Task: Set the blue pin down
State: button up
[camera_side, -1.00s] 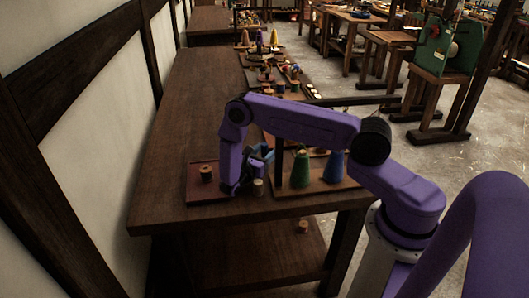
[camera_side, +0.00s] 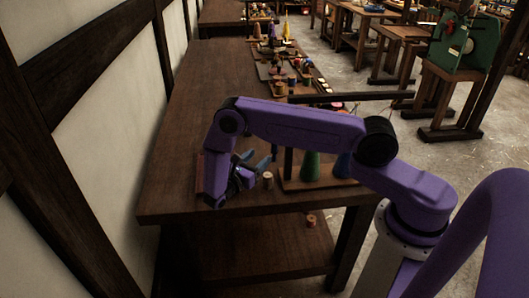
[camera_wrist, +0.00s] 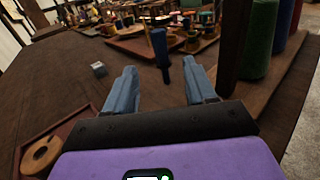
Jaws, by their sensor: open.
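The blue pin (camera_wrist: 159,46) shows in the wrist view as a slim, near-upright blue piece with a darker lower end, just beyond and between my fingertips. In the side view, a narrow dark blue upright shape (camera_side: 274,152) by the fingertips appears to be the pin. My gripper (camera_side: 262,164) is low over the near end of the table, its blue-grey fingers pointing right. In the wrist view my gripper (camera_wrist: 162,72) has its fingers spread, with a clear gap. I cannot tell whether either finger touches the pin, or where its foot rests.
A small spool (camera_side: 268,181) stands near the gripper. A board holds a dark post, a green cone (camera_side: 311,166) and a blue cone (camera_side: 343,166) close on the right. A reddish tray (camera_side: 200,176) lies left, partly hidden by my arm. A grey block (camera_wrist: 98,69) sits on open table.

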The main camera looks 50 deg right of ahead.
jog(key=shift+a, duration=0.55)
jog(key=shift+s+a+r, duration=0.1)
jog(key=shift+a+r, duration=0.1)
jog(key=shift+r, duration=0.05)
jog(key=s+a+r+m+y, duration=0.35)
jog(key=s+r+y, duration=0.3)
jog(key=s, duration=0.25)
jog(key=s+a+r+m+y, duration=0.2)
jog(key=s+a+r+y, duration=0.3)
jog(key=s+r, duration=0.35)
jog(key=s+r+g+y, duration=0.1)
jog(key=s+r+y, duration=0.2)
jog(key=s+y, duration=0.4)
jog(key=s+m, duration=0.1)
jog(key=s, duration=0.5)
jog(key=shift+a+r, duration=0.2)
jog(key=shift+a, duration=0.05)
